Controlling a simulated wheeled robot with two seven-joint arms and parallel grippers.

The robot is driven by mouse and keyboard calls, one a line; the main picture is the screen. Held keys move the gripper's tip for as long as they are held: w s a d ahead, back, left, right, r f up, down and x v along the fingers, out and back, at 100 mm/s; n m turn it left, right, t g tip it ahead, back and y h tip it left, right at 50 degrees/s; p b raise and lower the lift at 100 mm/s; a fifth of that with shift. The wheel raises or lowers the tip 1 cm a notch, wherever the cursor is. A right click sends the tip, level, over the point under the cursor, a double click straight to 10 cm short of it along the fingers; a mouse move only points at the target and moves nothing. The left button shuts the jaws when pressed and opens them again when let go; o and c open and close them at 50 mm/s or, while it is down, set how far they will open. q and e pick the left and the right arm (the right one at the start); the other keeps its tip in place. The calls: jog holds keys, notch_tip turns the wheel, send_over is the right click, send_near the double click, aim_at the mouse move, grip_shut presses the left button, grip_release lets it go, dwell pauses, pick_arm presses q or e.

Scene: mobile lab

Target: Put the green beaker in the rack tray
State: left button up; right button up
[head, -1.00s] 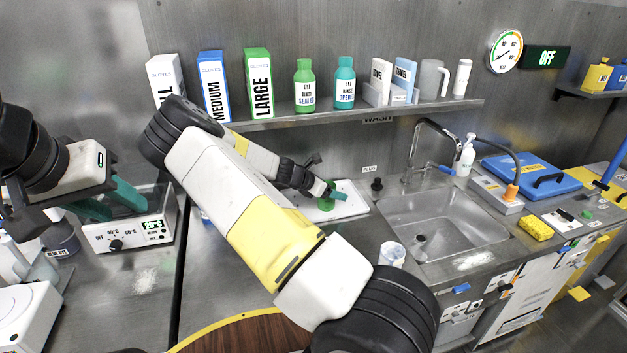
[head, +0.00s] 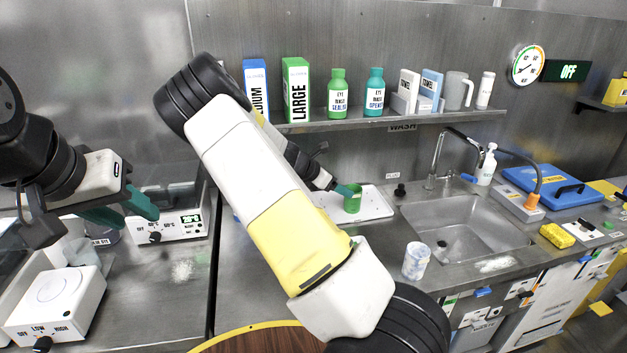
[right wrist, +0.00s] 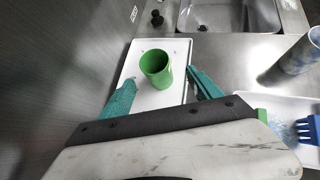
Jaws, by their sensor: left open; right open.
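The green beaker (head: 353,200) stands upright on the white tray (head: 377,206) beside the sink. In the right wrist view the beaker (right wrist: 156,68) stands on the white tray (right wrist: 135,72), with its open top showing. My right gripper (head: 342,190) is open; in the right wrist view its two teal fingers (right wrist: 160,92) are spread to either side of the beaker, with gaps visible. My left gripper (head: 122,208) is open and empty over the left counter, far from the beaker. My right arm hides part of the counter in the head view.
The sink (head: 455,228) lies right of the tray, with a white cup (head: 416,260) in front. A shelf (head: 390,118) with boxes and bottles hangs above. A heater box (head: 168,225) and a hotplate (head: 55,300) stand left. A blue brush (right wrist: 308,130) lies lower right in the wrist view.

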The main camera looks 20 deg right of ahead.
jog(key=s+a+r+m+t+y, duration=0.1)
jog(key=s+a+r+m+y, duration=0.3)
jog(key=s, duration=0.6)
jog(key=s+a+r+m+t+y, duration=0.1)
jog(key=s+a+r+m+y, duration=0.3)
jog(key=s+a+r+m, duration=0.3)
jog(key=s+a+r+m+t+y, duration=0.1)
jog(key=s+a+r+m+y, duration=0.3)
jog(key=s+r+m, duration=0.5)
jog(key=s+a+r, duration=0.2)
jog(key=s+r, duration=0.1)
jog(key=s, duration=0.3)
jog(key=shift+s+a, duration=0.25)
jog(key=shift+a, duration=0.05)
jog(key=shift+r, duration=0.1)
